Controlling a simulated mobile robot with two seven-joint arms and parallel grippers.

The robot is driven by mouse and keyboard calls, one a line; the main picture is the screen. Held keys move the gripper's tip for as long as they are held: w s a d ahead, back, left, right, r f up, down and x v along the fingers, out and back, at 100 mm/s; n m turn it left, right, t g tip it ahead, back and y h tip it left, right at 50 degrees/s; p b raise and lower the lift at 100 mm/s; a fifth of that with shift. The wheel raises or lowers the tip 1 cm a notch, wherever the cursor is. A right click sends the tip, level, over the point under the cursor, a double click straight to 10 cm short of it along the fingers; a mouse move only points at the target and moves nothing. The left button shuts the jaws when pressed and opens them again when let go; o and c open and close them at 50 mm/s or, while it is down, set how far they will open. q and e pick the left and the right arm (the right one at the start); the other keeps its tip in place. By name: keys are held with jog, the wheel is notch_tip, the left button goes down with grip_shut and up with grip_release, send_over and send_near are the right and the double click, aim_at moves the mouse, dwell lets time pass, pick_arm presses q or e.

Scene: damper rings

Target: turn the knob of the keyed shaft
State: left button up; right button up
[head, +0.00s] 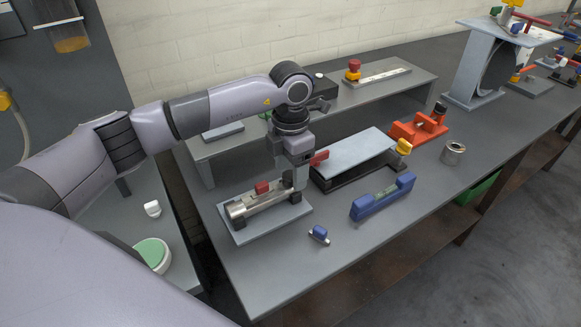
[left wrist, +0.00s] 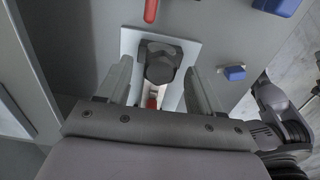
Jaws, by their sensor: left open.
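The keyed shaft (head: 262,205) is a silver cylinder lying on a pale plate (head: 240,236) on the bench, with a red block (head: 262,187) on top. Its dark, faceted knob (left wrist: 160,64) shows in the left wrist view, and its dark end (head: 295,197) shows at the right end of the shaft in the head view. My left gripper (left wrist: 158,78) is open, pointing down, with one finger on each side of the knob. Gaps show between the fingers and the knob. In the head view the left gripper (head: 301,178) partly hides the knob end. My right gripper is not in view.
A blue level-like tool (head: 383,197) and a small blue piece (head: 318,235) lie to the right. A raised pale plate (head: 352,152) with a red handle (head: 318,158) stands close behind the gripper.

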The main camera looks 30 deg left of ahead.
pick_arm(q)
jog(key=shift+r+p, duration=0.5)
jog(key=shift+r, duration=0.4)
jog(key=shift+r, duration=0.1)
notch_tip(320, 180, up, 2)
jog(key=shift+r+p, duration=0.15)
jog(key=shift+p, duration=0.65)
jog(key=shift+r, duration=1.75)
